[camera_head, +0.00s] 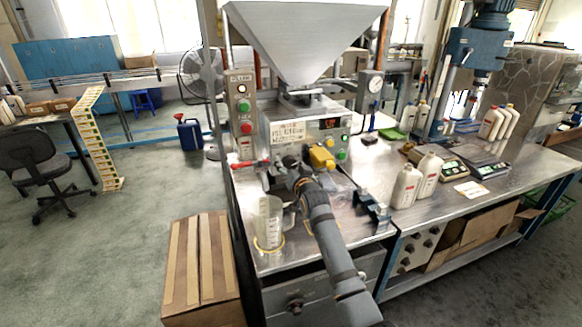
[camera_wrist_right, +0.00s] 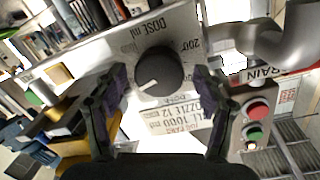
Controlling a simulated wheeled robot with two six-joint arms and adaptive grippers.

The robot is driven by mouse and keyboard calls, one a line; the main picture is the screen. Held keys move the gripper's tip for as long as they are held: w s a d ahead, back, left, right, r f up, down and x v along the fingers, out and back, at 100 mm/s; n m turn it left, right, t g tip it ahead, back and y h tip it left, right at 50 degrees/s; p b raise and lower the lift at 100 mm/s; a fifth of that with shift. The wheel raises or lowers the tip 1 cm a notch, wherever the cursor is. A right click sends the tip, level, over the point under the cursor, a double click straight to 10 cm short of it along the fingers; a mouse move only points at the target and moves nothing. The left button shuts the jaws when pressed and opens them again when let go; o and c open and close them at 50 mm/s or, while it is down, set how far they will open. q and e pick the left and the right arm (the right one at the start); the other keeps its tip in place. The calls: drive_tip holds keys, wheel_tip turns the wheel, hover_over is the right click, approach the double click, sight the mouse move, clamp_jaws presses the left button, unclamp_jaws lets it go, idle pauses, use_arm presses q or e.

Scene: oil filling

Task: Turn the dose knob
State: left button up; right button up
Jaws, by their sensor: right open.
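The dose knob (camera_wrist_right: 158,72) is a round black dial with a white pointer line, on a metal panel marked "DOSE ml". Its pointer is toward the lower left in the right wrist view. My right gripper (camera_wrist_right: 159,80) is open, with one dark finger on each side of the knob. I cannot tell whether the fingers touch it. In the head view, my right arm reaches up from the bottom and the gripper (camera_head: 292,168) is at the front of the filling machine (camera_head: 285,131). The knob is hard to separate from the gripper there. My left gripper is not in view.
A clear measuring jug (camera_head: 270,222) stands left of my right arm. A yellow block (camera_head: 321,158) is close right of the gripper. A red handle (camera_head: 243,165) is to its left. White bottles (camera_head: 407,187) stand on the bench right. A steel hopper (camera_head: 300,40) is above.

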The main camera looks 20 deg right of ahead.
drive_tip(key=s, duration=1.2)
drive_tip(key=shift+r, duration=0.45)
